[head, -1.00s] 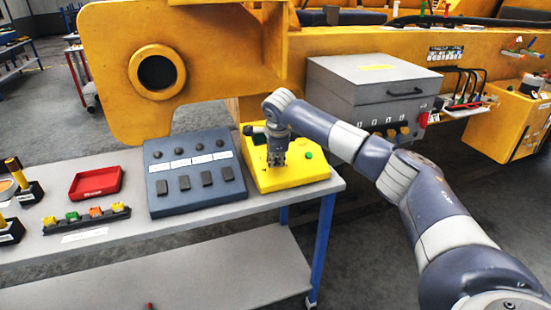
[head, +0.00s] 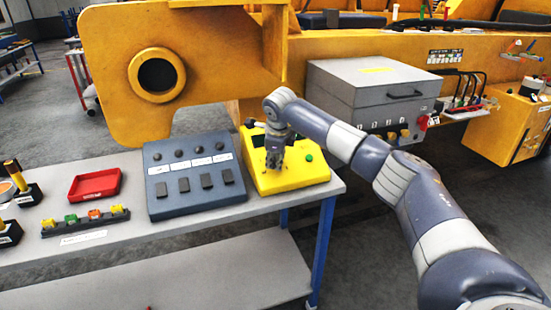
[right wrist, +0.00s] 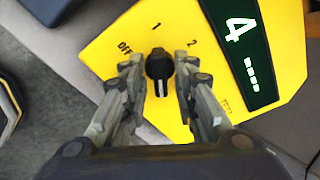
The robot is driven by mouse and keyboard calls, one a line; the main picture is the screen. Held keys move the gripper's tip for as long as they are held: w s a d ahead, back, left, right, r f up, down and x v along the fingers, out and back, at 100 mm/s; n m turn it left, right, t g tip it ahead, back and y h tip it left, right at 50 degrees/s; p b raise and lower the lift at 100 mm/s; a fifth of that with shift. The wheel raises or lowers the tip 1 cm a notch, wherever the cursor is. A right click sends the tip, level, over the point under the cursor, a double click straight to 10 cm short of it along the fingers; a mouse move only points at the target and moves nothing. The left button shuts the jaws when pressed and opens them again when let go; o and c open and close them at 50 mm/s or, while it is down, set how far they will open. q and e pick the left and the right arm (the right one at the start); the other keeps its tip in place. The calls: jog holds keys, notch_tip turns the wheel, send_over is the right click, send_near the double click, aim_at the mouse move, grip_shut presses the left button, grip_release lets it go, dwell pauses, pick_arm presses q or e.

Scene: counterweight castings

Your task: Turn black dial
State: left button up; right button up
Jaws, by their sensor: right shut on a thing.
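The black dial (right wrist: 159,64) sits on the yellow control box (head: 300,180), on the right end of the table. In the right wrist view its ridge runs nearly up and down the picture, with a pale mark at its lower end. The labels OFF, 1 and 2 are printed around its upper side. My right gripper (right wrist: 159,68) points down at the box, its fingers on either side of the dial and shut on it. In the head view the gripper (head: 274,165) hides the dial. My left gripper is out of view.
A dark display (right wrist: 242,45) reading 4 is beside the dial. A green button (head: 309,158) is on the box. A blue-grey panel (head: 195,206) with several knobs and switches stands left of the box. A grey cabinet (head: 365,85) stands behind my right arm.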

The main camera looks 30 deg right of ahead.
jog(key=o, duration=0.7)
jog(key=shift+r, duration=0.15)
jog(key=v, duration=1.2)
